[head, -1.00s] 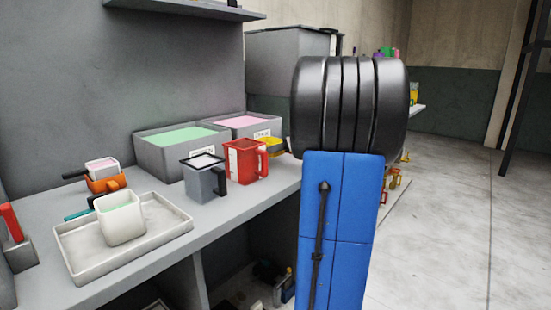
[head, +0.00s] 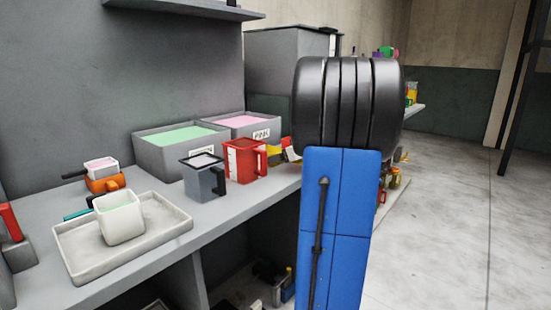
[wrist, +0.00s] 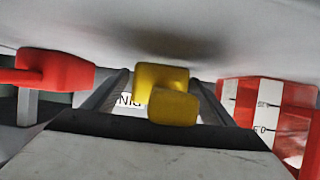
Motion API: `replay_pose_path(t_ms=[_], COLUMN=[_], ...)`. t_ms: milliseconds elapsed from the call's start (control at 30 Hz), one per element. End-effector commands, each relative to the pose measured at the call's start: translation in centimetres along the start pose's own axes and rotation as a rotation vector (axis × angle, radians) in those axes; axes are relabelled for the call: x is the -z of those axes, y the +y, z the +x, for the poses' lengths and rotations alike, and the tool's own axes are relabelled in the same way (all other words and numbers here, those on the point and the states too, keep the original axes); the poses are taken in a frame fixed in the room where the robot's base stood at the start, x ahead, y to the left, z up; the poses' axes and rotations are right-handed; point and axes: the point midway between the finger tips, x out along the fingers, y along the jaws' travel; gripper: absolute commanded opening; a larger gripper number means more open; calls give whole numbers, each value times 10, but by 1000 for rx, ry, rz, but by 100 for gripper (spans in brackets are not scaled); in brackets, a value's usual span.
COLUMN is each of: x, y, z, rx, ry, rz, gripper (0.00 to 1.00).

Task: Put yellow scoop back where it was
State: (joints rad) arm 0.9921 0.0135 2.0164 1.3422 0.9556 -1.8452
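The yellow scoop (wrist: 161,80) shows in the middle of the wrist view, its blunt near end pointing toward the camera. My gripper (wrist: 162,84) is open, with one grey finger on each side of the scoop. Narrow gaps seem to show between the scoop and the fingers. In the head view a small part of the yellow scoop (head: 273,150) shows at the bench's right end, beside the red jug. My arm hides the rest, and most of my gripper there.
The red jug (head: 241,160) and grey jug (head: 203,180) stand near the scoop, before the pink tub (head: 235,120) and green tub (head: 165,155). A white tray (head: 75,240) holds a pale cup (head: 120,220). An orange scoop (head: 104,184) lies behind. Open floor lies right.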

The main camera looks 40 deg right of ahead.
Motion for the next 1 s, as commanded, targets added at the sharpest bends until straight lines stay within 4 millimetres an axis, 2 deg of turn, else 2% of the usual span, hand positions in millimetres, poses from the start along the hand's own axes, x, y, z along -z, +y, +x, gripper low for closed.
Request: replay_pose_path(t_ms=[133, 233, 700, 833, 1000], x=[2, 3, 2, 3, 2], y=[0, 1, 1, 1, 0], z=[-1, -10, -93, -109, -119], rx=[0, -3, -4, -3, -1], ry=[0, 1, 0, 1, 0], rz=[-1, 0, 0, 0, 1], gripper=[78, 78, 78, 78, 78])
